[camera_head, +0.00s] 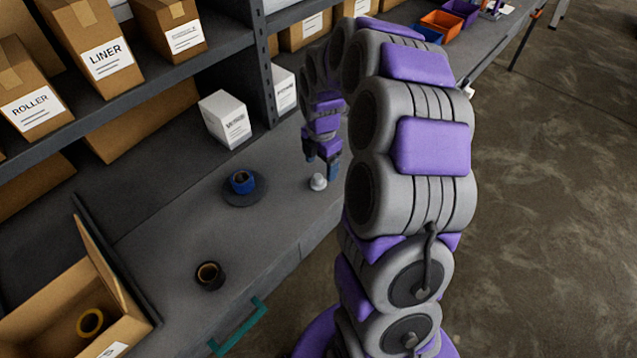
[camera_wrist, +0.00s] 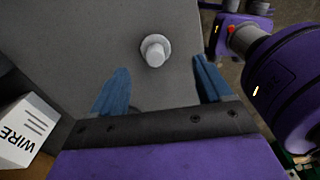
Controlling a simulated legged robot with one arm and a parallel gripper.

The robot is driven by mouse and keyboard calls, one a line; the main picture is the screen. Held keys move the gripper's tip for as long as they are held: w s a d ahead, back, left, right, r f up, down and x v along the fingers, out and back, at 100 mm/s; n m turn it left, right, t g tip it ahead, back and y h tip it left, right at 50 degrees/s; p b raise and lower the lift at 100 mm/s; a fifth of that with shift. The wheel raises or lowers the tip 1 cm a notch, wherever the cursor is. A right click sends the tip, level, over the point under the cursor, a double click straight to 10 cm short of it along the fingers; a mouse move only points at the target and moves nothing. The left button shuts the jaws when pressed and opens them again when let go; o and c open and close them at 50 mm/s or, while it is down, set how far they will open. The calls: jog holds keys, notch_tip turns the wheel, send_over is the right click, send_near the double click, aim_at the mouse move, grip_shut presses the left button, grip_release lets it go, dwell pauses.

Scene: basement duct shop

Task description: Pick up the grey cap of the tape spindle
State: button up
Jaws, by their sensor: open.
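The grey cap (camera_head: 318,182) stands on the grey bench, apart from the tape spindle. It is a small pale knob on a wider round base. In the wrist view the cap (camera_wrist: 155,50) lies ahead of and between the blue fingertips. My gripper (camera_head: 322,172) is open and empty, just above and behind the cap in the head view; its two fingers also show in the wrist view (camera_wrist: 165,80). The tape spindle (camera_head: 240,198) has a dark round base with a blue roll (camera_head: 242,182) on it, left of the cap.
A dark tape roll (camera_head: 209,276) lies nearer on the bench (camera_head: 270,225). An open cardboard box (camera_head: 125,335) holds a yellow roll (camera_head: 90,323). A white box (camera_head: 225,119) stands by the shelf post (camera_head: 265,70). A green handle (camera_head: 238,326) is at the front edge.

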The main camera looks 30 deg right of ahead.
aim_at(318, 176)
jog(key=shift+f, duration=0.55)
jog(key=shift+a+f, duration=0.2)
jog(key=shift+f, duration=0.35)
jog(key=f, duration=0.1)
jog(key=f+b, duration=0.1)
jog(key=f, duration=0.1)
jog(key=f+b, duration=0.1)
jog(key=shift+w+f, duration=0.25)
jog(key=shift+w, duration=0.1)
jog(key=c, duration=1.1)
jog(key=shift+r, duration=0.15)
